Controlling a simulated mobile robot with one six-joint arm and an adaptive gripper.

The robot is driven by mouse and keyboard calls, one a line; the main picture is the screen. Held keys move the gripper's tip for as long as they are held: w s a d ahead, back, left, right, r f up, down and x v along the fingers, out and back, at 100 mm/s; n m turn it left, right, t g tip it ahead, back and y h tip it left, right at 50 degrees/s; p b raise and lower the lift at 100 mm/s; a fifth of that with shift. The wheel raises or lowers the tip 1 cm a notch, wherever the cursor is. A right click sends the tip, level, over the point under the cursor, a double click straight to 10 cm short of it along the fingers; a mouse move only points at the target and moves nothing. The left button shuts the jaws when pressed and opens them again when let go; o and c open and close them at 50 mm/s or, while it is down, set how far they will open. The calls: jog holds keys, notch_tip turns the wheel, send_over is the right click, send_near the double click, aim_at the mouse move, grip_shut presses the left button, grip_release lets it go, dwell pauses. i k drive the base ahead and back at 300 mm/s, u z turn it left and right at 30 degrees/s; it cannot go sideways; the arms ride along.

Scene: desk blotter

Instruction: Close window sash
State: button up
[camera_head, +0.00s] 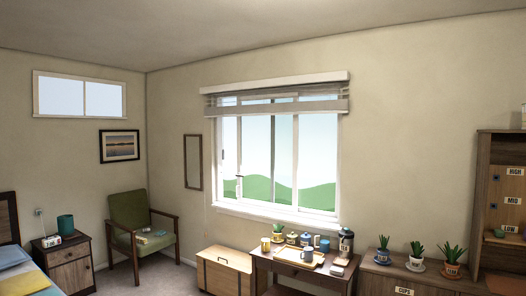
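The window (218,165) is in the middle of the back wall, with a white frame and a pale shade or blind (278,103) gathered at its top. Several white upright bars divide it, and green hills and sky show through. A sash upright (239,150) stands near the left side, with a small dark handle-like part (239,178) low on it. The uneven spacing of the bars looks like a sliding sash standing partly open, but I cannot tell how wide the gap is. My gripper is not in view.
Below the window are a wooden chest (225,272) and a small table (330,278) bearing a tray (299,257), jars and mugs. Potted plants (416,251) stand on a low cabinet to the right. A green armchair (141,230) is at left, with some bare floor (170,278) before it.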

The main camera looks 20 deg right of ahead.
aim_at(295, 166)
jog(key=k, duration=0.65)
jog(key=z, duration=0.1)
jog(key=i, duration=1.65)
jog(key=z, duration=0.5)
jog(key=i, duration=1.65)
jog(key=u, duration=0.45)
jog(key=i, duration=2)
jog(key=u, duration=0.25)
